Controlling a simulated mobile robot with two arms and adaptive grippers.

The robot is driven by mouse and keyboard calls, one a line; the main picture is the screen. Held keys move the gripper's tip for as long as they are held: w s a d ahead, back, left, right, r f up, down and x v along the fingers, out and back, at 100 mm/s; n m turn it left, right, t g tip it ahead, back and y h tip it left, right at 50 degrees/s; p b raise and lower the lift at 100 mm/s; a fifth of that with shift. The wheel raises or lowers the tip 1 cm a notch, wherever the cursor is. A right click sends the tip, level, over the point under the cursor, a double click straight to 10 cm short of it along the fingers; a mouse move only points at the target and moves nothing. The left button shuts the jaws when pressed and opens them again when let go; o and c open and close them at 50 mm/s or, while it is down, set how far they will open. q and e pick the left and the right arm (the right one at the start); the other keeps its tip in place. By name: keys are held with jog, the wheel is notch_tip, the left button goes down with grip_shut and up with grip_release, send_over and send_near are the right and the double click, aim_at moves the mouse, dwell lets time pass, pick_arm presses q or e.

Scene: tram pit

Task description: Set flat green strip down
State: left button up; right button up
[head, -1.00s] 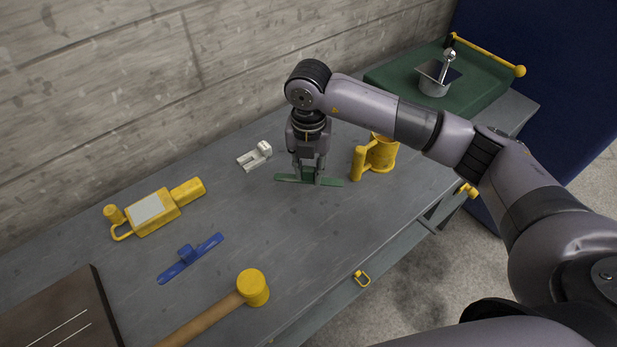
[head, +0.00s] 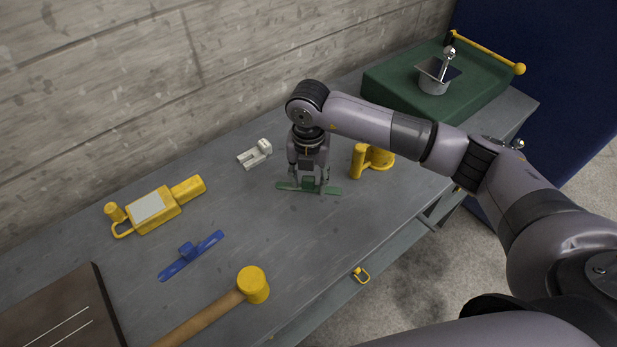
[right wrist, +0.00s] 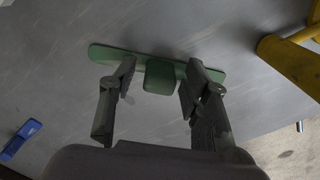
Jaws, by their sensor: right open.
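The flat green strip (head: 331,190) lies on the grey workbench, with a raised green block at its middle. It also shows in the right wrist view (right wrist: 140,57). My right gripper (head: 309,188) points down over the strip. Its fingers stand open on either side of the green block (right wrist: 159,77), with gaps to the block in the right wrist view. My left gripper is out of view.
A yellow mug-like holder (head: 373,160) stands just right of my gripper. A small white bracket (head: 255,154), a yellow device (head: 155,211), a blue strip (head: 192,256) and a yellow-headed mallet (head: 252,286) lie left. The bench's front edge is close to the right.

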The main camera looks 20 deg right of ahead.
aim_at(309, 178)
jog(key=shift+r+p, duration=0.3)
jog(key=shift+r+b, duration=0.35)
notch_tip(309, 178, up, 11)
jog(key=b, duration=0.2)
dwell(0.4)
